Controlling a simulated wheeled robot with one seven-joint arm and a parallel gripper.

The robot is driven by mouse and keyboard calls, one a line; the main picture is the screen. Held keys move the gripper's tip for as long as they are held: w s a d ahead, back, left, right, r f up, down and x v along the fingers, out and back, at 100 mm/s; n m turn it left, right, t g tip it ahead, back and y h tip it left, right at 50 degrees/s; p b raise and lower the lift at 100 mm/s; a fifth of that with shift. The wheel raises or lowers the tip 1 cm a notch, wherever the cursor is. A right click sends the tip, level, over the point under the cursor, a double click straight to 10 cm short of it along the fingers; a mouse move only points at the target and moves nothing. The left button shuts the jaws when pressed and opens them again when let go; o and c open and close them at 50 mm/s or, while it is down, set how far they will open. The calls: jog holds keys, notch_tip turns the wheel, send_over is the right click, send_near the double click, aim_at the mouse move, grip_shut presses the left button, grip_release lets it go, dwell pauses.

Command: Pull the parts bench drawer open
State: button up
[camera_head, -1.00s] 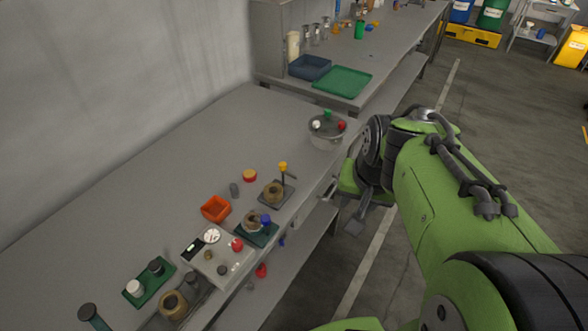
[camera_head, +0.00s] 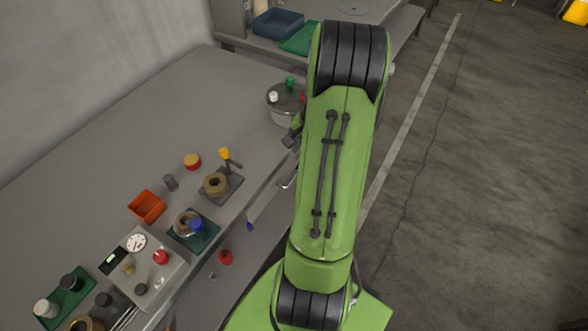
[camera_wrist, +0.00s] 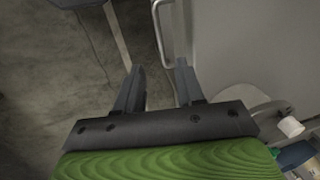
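The parts bench (camera_head: 110,140) is a long grey bench along the wall in the head view. A pale metal bar handle (camera_head: 288,181) shows at its front edge, just left of my arm. In the wrist view the handle (camera_wrist: 160,30) is a thin upright bar beside the grey bench edge. My gripper (camera_wrist: 158,68) is open and empty, its two dark fingers pointing towards the handle. The bar's near end lies between the fingertips in the picture; I cannot tell whether they touch.
A lidded pot (camera_head: 289,105) with coloured knobs stands near the bench's front edge, close to my arm. An orange bin (camera_head: 147,206), a gauge box (camera_head: 140,262) and small fixtures stand along the front. Floor right of my arm is clear.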

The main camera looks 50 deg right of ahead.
jog(key=f, duration=0.3)
jog(key=w+f+b, duration=0.1)
jog(key=f, duration=0.3)
jog(key=w+f+b, duration=0.1)
jog(key=f, duration=0.3)
grip_shut()
